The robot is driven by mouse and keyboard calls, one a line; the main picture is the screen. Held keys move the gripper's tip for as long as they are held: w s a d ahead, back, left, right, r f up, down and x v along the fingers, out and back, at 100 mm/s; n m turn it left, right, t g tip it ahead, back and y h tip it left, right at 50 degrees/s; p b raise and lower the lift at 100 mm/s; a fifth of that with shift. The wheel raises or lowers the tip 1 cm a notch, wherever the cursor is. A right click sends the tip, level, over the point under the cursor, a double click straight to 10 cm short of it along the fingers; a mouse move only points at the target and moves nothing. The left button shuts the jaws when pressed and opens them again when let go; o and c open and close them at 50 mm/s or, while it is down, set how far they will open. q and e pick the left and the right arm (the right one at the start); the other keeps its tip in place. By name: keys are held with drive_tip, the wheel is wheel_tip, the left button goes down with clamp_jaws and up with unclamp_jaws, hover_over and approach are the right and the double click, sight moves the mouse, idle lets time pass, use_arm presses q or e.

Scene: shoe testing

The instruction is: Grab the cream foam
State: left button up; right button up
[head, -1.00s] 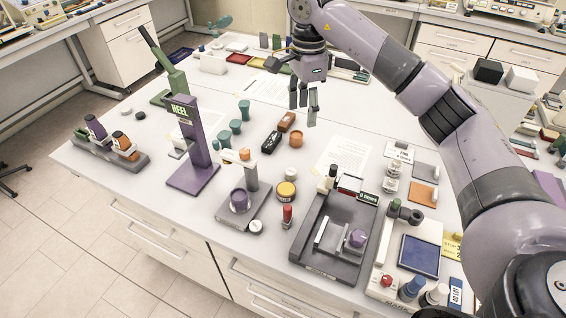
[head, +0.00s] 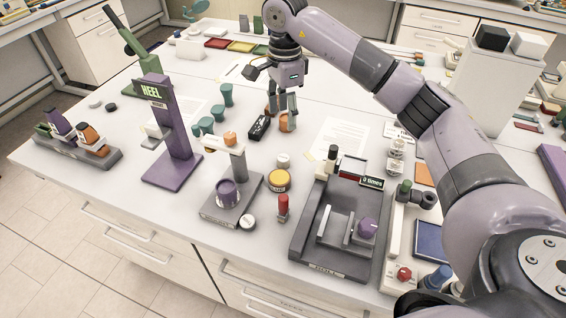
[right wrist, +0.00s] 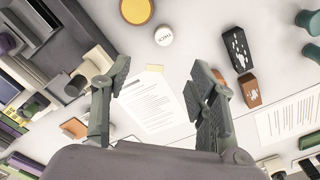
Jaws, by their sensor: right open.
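I cannot tell for sure which thing is the cream foam. A pale round disc (head: 283,160) lies on the bench behind a yellow-topped round tin (head: 279,181). The disc, with dark lettering on top, also shows in the right wrist view (right wrist: 164,36). A pale block (head: 190,48) lies at the back left. My left gripper is out of view.
A black block (head: 259,127) lies left of the right gripper; green cups (head: 225,94) stand further left. The purple HEEL stand (head: 172,150) and dark grey test rig (head: 342,220) rise from the bench. A printed sheet (head: 342,135) lies right of the gripper.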

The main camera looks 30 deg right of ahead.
drive_tip(key=p, duration=0.3)
hover_over(283, 158)
drive_tip(key=f, duration=1)
drive_tip(key=shift+s, duration=0.35)
drive_tip(key=f, duration=0.1)
drive_tip(key=f+p, duration=0.1)
drive_tip(key=f, duration=0.1)
drive_tip(key=f+p, duration=0.1)
drive_tip(key=f, duration=0.1)
drive_tip(key=shift+w+f, duration=0.15)
drive_tip(key=shift+w, duration=0.25)
drive_tip(key=shift+c, duration=0.4)
drive_tip(key=c, duration=0.7)
drive_tip(key=shift+c, duration=0.2)
